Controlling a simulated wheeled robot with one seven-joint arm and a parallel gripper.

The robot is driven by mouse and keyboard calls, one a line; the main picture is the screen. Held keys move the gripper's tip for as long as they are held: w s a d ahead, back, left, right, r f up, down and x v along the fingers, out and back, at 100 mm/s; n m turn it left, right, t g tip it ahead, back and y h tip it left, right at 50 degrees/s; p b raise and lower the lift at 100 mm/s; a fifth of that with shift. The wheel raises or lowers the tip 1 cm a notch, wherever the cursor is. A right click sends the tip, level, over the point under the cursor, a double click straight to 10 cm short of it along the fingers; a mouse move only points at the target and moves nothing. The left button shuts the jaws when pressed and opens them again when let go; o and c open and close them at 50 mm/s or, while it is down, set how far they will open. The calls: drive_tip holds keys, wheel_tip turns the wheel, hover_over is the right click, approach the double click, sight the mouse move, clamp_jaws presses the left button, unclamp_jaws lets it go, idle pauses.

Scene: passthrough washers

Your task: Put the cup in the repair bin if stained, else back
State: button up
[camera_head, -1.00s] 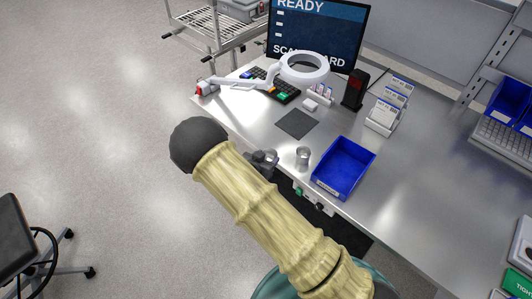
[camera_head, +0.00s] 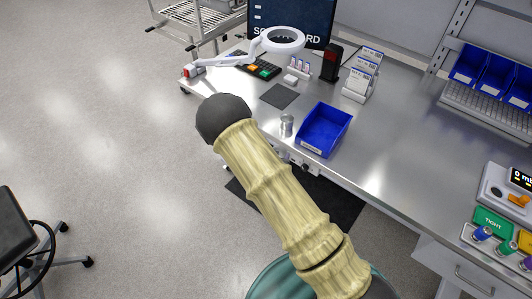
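A small grey metal cup (camera_head: 287,126) stands upright near the front edge of the steel bench, just left of a blue open bin (camera_head: 325,131). The bin looks empty, and a small label shows on its front. Whether the cup is stained cannot be told at this size. My arm, with pale ribbed links and a dark rounded joint, crosses the middle of the view in front of the bench. My gripper is not visible; the arm hides that area.
More blue bins (camera_head: 468,64) hang at right. The bench middle right is clear. A chair (camera_head: 18,230) stands at left.

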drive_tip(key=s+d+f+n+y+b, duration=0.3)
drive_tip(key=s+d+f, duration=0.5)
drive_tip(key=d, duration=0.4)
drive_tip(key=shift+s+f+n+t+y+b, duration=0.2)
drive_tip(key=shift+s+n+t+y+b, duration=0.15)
drive_tip(key=shift+b, duration=0.25)
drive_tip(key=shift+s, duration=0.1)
